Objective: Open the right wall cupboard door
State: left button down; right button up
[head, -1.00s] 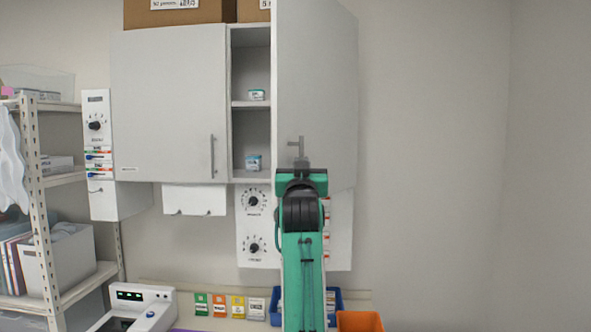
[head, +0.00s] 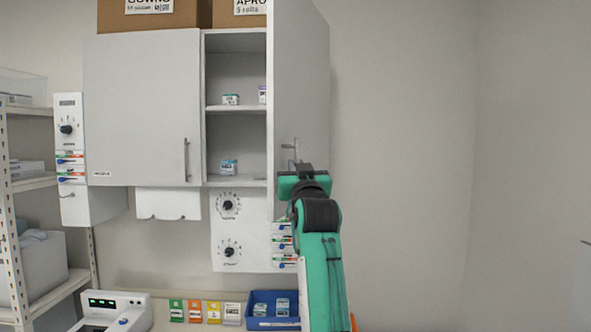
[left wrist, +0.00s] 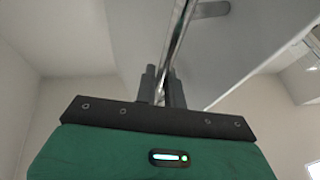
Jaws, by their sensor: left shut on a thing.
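The right wall cupboard door (head: 300,95) stands partly open, swung out toward me, so the shelves behind it show on its left. Its bar handle (head: 291,149) is near the door's lower edge. My left gripper (head: 300,168) is at that handle, shut on it. In the left wrist view, the gripper's dark fingers (left wrist: 161,88) close around the metal handle (left wrist: 177,45), with the grey door panel (left wrist: 225,45) beside it. The fingertips are partly hidden in the head view. My right gripper is not in view.
The left cupboard door (head: 143,110) is shut. Small boxes (head: 228,167) stand on the open shelves. Cardboard boxes (head: 160,15) sit on top. Below are a dial panel (head: 228,232) and a blue bin (head: 262,312). The wall to the right (head: 405,130) is clear.

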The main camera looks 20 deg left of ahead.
pick_arm(q)
jog(key=shift+s+r, duration=0.1)
jog(key=shift+r, duration=0.15)
jog(key=c, duration=1.8)
grip_release()
jog(key=shift+d+f, duration=0.1)
jog(key=shift+f, duration=0.1)
jog(key=s+d+b, duration=0.2)
jog(key=s, duration=0.1)
jog(key=s+d+b, duration=0.2)
jog(key=s+d, duration=0.1)
jog(key=s, duration=0.1)
jog(key=s+d+b, duration=0.2)
jog(key=s+b, duration=0.1)
jog(key=shift+s+d+f, duration=0.1)
jog(key=shift+s+d, duration=0.1)
jog(key=shift+d, duration=0.15)
